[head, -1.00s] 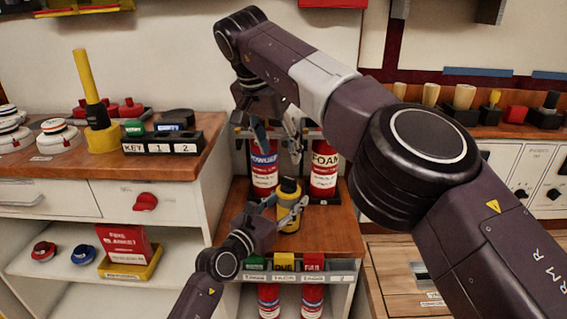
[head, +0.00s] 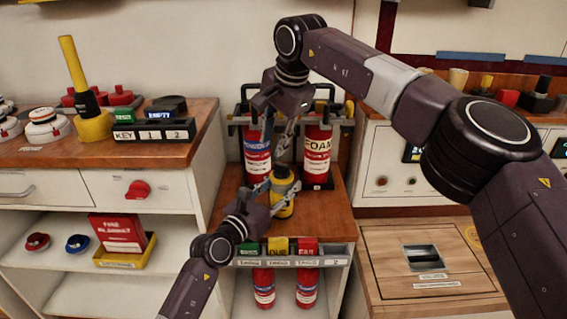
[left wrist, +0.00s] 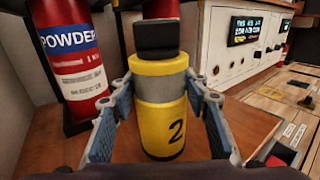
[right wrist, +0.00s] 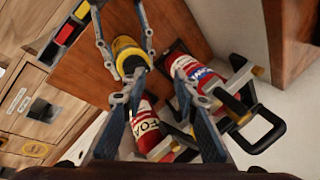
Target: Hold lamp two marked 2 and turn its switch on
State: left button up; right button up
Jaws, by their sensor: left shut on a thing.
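Lamp two (head: 284,204) is a yellow and grey cylinder with a black cap, standing upright on the wooden shelf. In the left wrist view the lamp (left wrist: 165,131) shows its black 2. My left gripper (head: 279,194) is shut on its body, with a finger on either side, as the left wrist view also shows (left wrist: 160,90).
The powder extinguisher (head: 257,155) and foam extinguisher (head: 317,150) stand in a rack close behind the lamp. A tag rack (head: 290,262) lines the shelf's front edge. A counter with a key block (head: 155,136) is at left. A wooden panel (head: 430,240) is at right.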

aim_at(288, 165)
jog(key=s+d+f+m+t+y, duration=0.3)
jog(key=s+d+m+y, duration=0.2)
jog(key=d+m+y, duration=0.65)
jog(key=w+a+f+m, duration=0.1)
jog(key=a, duration=0.2)
jog(key=w+a+f+m+h, duration=0.1)
jog(key=w+a+f, duration=0.1)
jog(key=a, duration=0.1)
jog(key=w+a+f+m+h, duration=0.1)
jog(key=w+a, duration=0.1)
jog(key=a, duration=0.1)
jog(key=shift+w+f+m, duration=0.1)
jog(key=shift+f+m, duration=0.15)
grip_shut()
